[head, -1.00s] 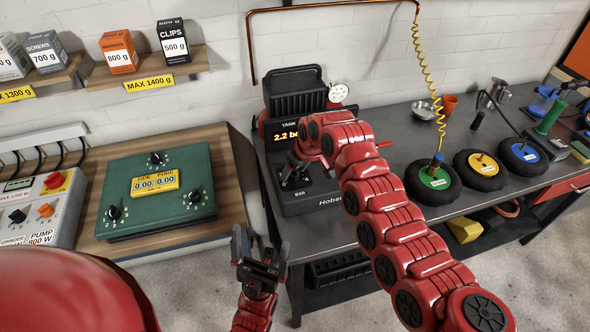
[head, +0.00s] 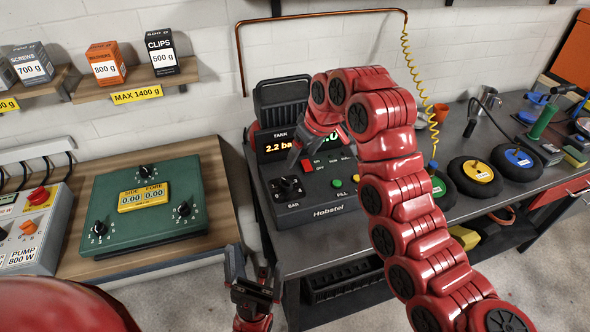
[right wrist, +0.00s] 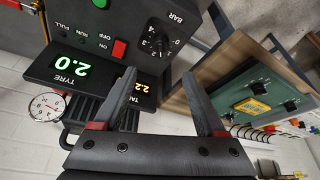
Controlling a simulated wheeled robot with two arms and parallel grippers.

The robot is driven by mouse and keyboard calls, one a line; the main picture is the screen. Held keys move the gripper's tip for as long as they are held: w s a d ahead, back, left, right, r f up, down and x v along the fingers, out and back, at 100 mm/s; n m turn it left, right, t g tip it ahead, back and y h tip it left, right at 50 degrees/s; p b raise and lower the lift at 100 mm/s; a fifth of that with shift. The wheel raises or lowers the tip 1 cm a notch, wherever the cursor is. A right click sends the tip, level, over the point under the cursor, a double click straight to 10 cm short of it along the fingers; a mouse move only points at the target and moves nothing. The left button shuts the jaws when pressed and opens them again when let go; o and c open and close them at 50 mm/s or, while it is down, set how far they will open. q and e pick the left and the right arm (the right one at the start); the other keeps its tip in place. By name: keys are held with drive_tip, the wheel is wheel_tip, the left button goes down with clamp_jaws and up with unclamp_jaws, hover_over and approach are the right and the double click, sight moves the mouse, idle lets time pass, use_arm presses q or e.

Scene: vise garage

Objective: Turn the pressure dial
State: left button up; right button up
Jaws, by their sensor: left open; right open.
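The pressure dial (head: 287,187) is a black knob marked BAR on the left of the dark Hobstel compressor panel (head: 330,207). It also shows in the right wrist view (right wrist: 157,43), just beyond the fingertips. My right gripper (head: 298,155) is above the dial in the head view, partly hidden by its own arm. In the right wrist view the right gripper (right wrist: 160,74) is open and empty, apart from the dial. The tank display (head: 286,146) reads 2.2, and the tyre display (right wrist: 73,67) reads 2.0. My left gripper (head: 254,272) is open and empty in front of the bench edge.
A green box (head: 150,215) with black knobs stands on the wooden bench to the left. A round gauge (right wrist: 47,107) is beside the compressor. Tyres (head: 475,172) lie on the bench to the right.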

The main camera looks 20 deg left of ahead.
drive_tip(key=v, duration=0.2)
drive_tip(key=shift+s+d+r, duration=0.1)
drive_tip(key=shift+r, duration=0.2)
